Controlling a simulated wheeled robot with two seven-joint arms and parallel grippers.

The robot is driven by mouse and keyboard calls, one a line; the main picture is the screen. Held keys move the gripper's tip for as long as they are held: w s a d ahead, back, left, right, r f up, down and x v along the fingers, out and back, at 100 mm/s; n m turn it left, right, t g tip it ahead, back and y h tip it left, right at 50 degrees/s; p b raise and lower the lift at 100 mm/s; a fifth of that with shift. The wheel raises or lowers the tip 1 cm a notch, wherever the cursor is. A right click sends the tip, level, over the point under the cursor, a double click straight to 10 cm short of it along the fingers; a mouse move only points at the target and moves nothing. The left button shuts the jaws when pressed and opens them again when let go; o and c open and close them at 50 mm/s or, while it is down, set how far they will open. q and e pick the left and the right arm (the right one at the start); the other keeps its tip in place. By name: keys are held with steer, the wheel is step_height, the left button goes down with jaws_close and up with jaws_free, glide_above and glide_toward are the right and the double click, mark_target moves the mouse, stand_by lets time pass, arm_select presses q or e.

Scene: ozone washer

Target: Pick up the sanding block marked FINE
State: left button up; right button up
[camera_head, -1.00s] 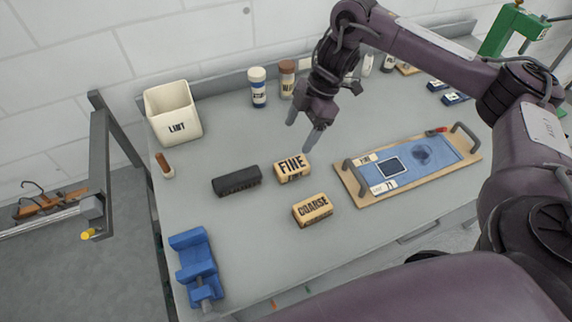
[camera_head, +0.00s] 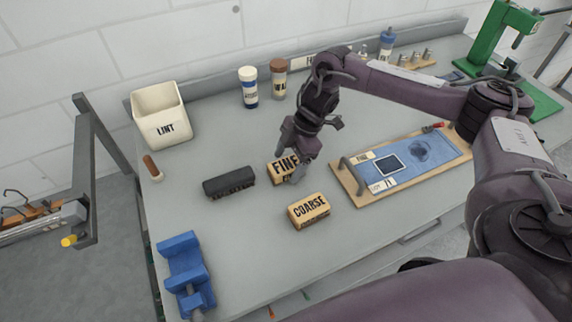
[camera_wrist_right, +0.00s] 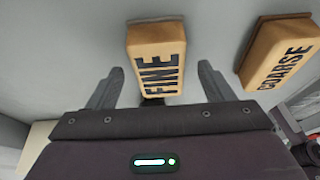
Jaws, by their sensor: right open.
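The tan sanding block marked FINE (camera_head: 280,168) lies on the grey bench, between a black block and the block marked COARSE. My right gripper (camera_head: 288,172) is open and low over the FINE block, hiding part of it. In the right wrist view the FINE block (camera_wrist_right: 157,60) sits ahead of my open right gripper (camera_wrist_right: 160,85), with one finger toward each side of it and gaps visible. The COARSE block (camera_head: 309,211) lies in front and to the right; it also shows in the wrist view (camera_wrist_right: 280,55). My left gripper is not in view.
A black block (camera_head: 229,182) lies left of FINE. A wooden board with a blue sheet (camera_head: 345,185) is on the right. A LINT bin (camera_head: 162,125), two bottles (camera_head: 249,88) and a blue vise (camera_head: 186,272) stand around. The bench front is mostly clear.

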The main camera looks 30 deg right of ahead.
steer(key=shift+x, duration=0.8)
steer(key=shift+f, duration=0.15)
steer(key=shift+c, duration=0.2)
steer(key=c, duration=1.1)
